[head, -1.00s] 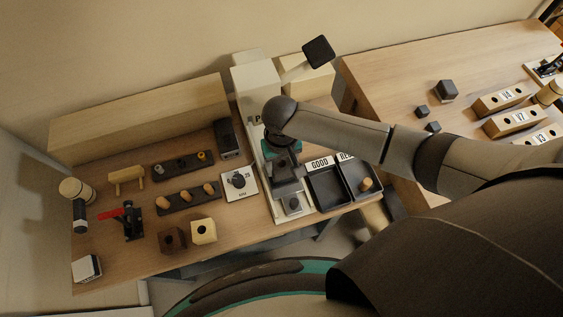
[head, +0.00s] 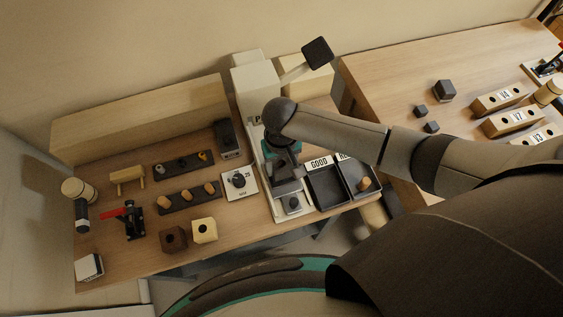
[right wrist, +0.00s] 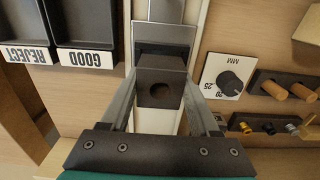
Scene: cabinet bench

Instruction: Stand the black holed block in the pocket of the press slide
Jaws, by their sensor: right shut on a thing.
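The black holed block (right wrist: 160,91) is between the fingers of my right gripper (right wrist: 161,98), which is shut on it; its round hole faces the wrist camera. In the head view my right gripper (head: 287,175) is over the pale press base, and its fingers and wrist largely hide the block. A dark slide part (right wrist: 164,42) lies just beyond the block in the right wrist view, in line with a metal strip. The dark press slide also shows in the head view (head: 293,203). Its pocket is not clearly visible, and I cannot tell whether the block touches it. My left gripper is out of view.
The GOOD tray (head: 325,201) and reject tray (head: 352,193) stand close right of the press. A dial plate (head: 240,182) is close on its left. The press lever knob (head: 318,51) rises behind. Brown (head: 173,238) and yellow (head: 204,230) holed blocks stand at the front.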

